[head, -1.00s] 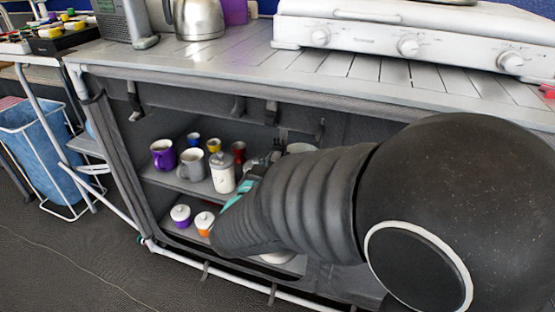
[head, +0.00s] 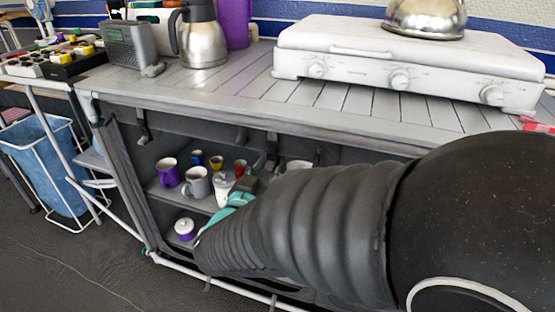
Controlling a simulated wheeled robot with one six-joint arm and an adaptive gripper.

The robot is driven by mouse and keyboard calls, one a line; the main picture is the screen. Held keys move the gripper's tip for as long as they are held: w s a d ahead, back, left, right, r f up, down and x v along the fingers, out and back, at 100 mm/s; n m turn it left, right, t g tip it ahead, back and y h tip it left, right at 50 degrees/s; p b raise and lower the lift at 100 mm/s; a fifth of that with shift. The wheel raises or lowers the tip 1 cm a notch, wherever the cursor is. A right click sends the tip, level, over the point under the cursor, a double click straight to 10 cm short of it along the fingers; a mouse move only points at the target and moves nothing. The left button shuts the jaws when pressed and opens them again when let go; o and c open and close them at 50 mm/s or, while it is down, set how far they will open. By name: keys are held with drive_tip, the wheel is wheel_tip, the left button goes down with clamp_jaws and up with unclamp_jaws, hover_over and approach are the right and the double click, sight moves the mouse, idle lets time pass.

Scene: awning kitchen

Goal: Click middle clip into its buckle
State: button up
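I cannot tell which is the middle clip's matching buckle, or whether any clip is fastened. My arm reaches in from the right and covers the lower right of the cupboard front. Teal and dark parts, apparently of my gripper (head: 236,198), show past the arm in front of the shelf. The fingertips are hidden, so their opening and any contact cannot be seen.
The open cupboard's shelf (head: 205,206) holds a purple mug (head: 168,172), a grey mug (head: 196,182) and a white lidded jar (head: 222,188). A white stove (head: 400,62) and a steel jug (head: 200,40) stand on the slatted counter (head: 240,85).

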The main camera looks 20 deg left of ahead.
drive_tip(key=s, duration=1.2)
drive_tip(key=shift+a, duration=0.45)
